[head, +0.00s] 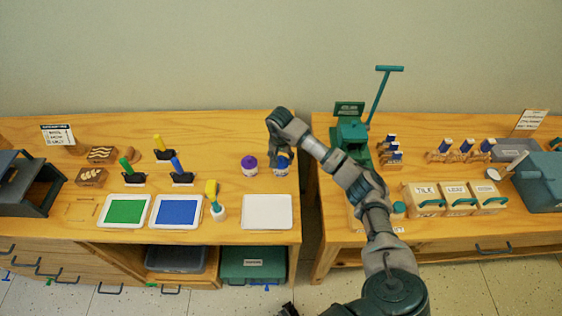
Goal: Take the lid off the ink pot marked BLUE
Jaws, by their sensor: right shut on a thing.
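My right gripper (283,152) reaches over the left table near its right end, its fingers pointing down. It is shut on the blue lid (285,158) of a small white pot (281,172). The fingers hide part of the lid, and the pot's label is too small to read. The pot stands upright on the table, and I cannot tell whether the lid still touches it. A second white pot with a purple lid (250,162) stands just to its left.
A white tray (267,224) lies in front of the pots. Green (125,209) and blue (178,211) trays and a yellow-topped tool (213,196) are further left. A gap (312,190) separates the right table, which holds a green press (350,137) and labelled boxes (457,205).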

